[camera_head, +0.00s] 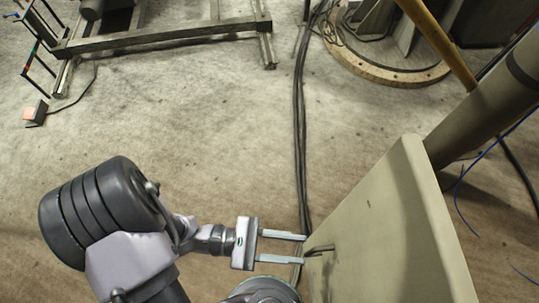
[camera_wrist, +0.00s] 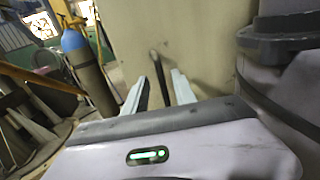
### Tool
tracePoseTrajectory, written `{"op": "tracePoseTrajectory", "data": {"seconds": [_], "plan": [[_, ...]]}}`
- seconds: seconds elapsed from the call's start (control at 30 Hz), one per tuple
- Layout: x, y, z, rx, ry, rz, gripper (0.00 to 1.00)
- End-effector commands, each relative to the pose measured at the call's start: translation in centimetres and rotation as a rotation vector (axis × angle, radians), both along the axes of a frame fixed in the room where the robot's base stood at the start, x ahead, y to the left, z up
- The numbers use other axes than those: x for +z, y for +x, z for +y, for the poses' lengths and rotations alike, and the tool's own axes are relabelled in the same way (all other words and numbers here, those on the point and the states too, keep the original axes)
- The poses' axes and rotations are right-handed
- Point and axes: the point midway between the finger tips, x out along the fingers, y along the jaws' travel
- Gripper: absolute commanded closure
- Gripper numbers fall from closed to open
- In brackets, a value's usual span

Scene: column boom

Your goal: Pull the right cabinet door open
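The panel fills the upper middle of the wrist view (camera_wrist: 195,45). My gripper (camera_head: 304,249) is open and points right toward the panel, its fingertips at the near end of the handle. In the wrist view the handle (camera_wrist: 160,75) lies between the two spread fingers (camera_wrist: 158,90), with a gap visible on each side. The hinge and any second door cannot be made out.
Dark cables (camera_head: 300,110) run along the floor behind my gripper. A metal frame (camera_head: 160,38) stands at the upper left and a round base (camera_head: 400,70) at the upper right. The floor at left centre is clear.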

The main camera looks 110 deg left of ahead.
Motion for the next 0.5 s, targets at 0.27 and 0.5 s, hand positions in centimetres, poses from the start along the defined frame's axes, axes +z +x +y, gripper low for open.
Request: {"op": "tracePoseTrajectory", "data": {"seconds": [0.27, 0.5], "plan": [[0.0, -8.1, -2.0, 0.002, 0.002, 0.003, 0.68], [0.0, -12.1, -3.0, 0.0, 0.0, 0.0, 0.68]]}}
